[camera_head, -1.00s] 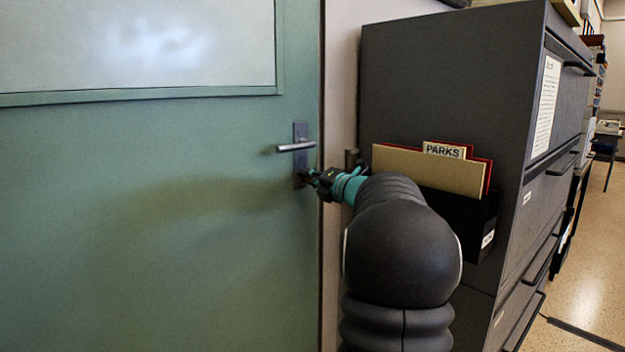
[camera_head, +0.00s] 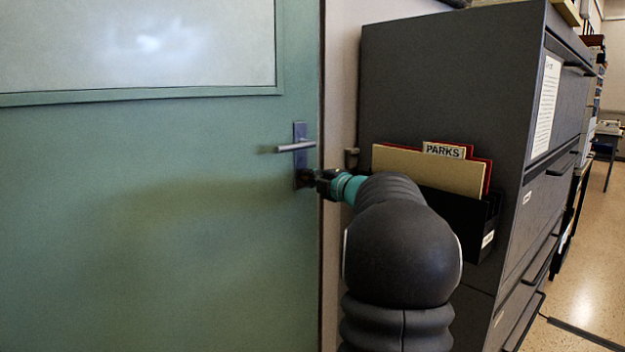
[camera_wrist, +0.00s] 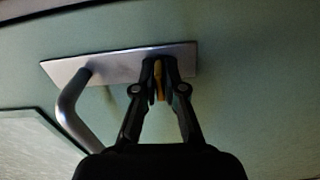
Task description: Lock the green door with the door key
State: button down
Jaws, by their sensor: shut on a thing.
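The green door (camera_head: 150,220) fills the left of the head view and looks closed. Its metal lock plate (camera_head: 300,132) carries a lever handle (camera_head: 296,146), which sticks out level to the left. My gripper (camera_head: 308,178) is at the plate's lower end, below the handle. In the wrist view my gripper (camera_wrist: 161,80) is shut on the yellowish door key (camera_wrist: 159,82), with the fingertips close to the plate (camera_wrist: 115,65) beside the curved handle (camera_wrist: 72,110). The key's tip and the keyhole are hidden, so I cannot tell how deep the key sits.
A dark grey filing cabinet (camera_head: 440,75) stands right of the door, close beside my arm. A black wall pocket (camera_head: 468,212) on its side holds a tan folder (camera_head: 425,168) and a "PARKS" card (camera_head: 444,150). Open floor (camera_head: 580,285) lies at the far right.

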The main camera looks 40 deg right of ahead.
jog(key=c, duration=1.2)
grip_release()
jog(key=shift+c, duration=0.2)
jog(key=shift+s, duration=0.1)
jog(key=s, duration=0.9)
jog(key=shift+d, duration=0.35)
jog(key=shift+w, duration=0.1)
